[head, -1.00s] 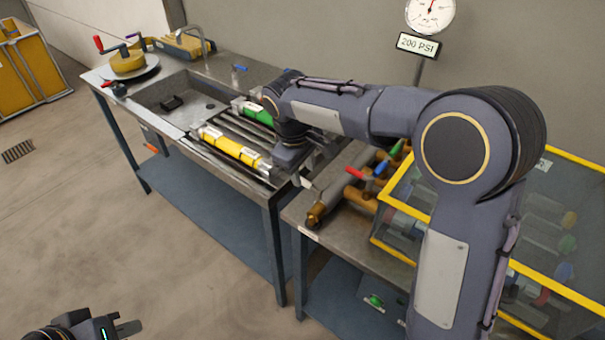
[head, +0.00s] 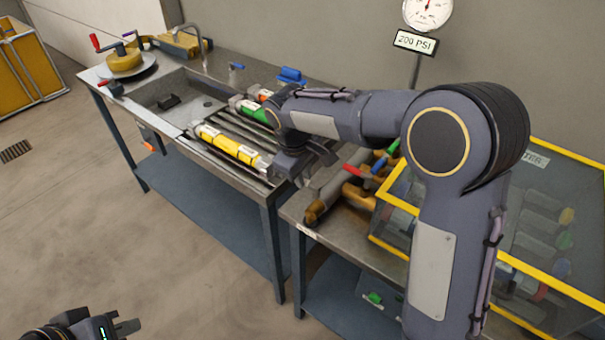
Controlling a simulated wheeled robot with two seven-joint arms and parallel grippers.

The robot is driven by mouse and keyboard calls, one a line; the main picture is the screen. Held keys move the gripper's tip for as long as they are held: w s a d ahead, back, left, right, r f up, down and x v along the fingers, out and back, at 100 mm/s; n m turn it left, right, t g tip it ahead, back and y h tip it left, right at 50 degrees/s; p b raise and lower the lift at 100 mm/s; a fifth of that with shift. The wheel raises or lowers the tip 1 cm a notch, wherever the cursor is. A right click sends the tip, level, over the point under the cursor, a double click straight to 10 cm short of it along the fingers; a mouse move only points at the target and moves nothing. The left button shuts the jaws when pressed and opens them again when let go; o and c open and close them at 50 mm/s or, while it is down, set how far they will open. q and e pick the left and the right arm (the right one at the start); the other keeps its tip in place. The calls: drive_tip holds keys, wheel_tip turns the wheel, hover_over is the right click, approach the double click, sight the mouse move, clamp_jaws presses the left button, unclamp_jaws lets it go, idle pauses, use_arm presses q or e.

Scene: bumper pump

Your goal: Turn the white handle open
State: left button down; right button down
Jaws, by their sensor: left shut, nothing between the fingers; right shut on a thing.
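My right gripper (head: 324,154) is at the right end of the sink bench, beside the pipe assembly (head: 325,198) on the neighbouring table. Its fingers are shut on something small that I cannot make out. I cannot clearly see the white handle; the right hand and arm cover that area. A red handle (head: 357,171), a blue handle (head: 380,164) and a green handle (head: 393,147) show on the brass pipework just right of the gripper. My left gripper (head: 128,326) is shut and empty, low at the bottom left, away from the tables.
The sink bench (head: 225,176) holds a yellow cylinder (head: 230,145) and a green one (head: 254,112) on a rack. A yellow-edged clear case (head: 390,242) stands on the right table. A pressure gauge (head: 428,12) stands behind.

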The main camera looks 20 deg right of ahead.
drive_tip(key=shift+s, duration=0.1)
drive_tip(key=shift+s+r+n+y+p, duration=0.1)
drive_tip(key=shift+s+n+y+p, duration=0.65)
drive_tip(key=shift+n, duration=2.25)
drive_tip(key=shift+s+f+n+y+p, duration=0.2)
drive_tip(key=shift+s+n+p, duration=0.8)
drive_tip(key=shift+n, duration=2)
drive_tip(key=shift+s+r+n+y+p, duration=0.2)
drive_tip(key=shift+s+n+y+p, duration=0.7)
drive_tip(key=shift+n, duration=2.1)
drive_tip(key=shift+w+h, duration=0.1)
drive_tip(key=shift+h, duration=0.15)
drive_tip(key=c, duration=1.4)
unclamp_jaws()
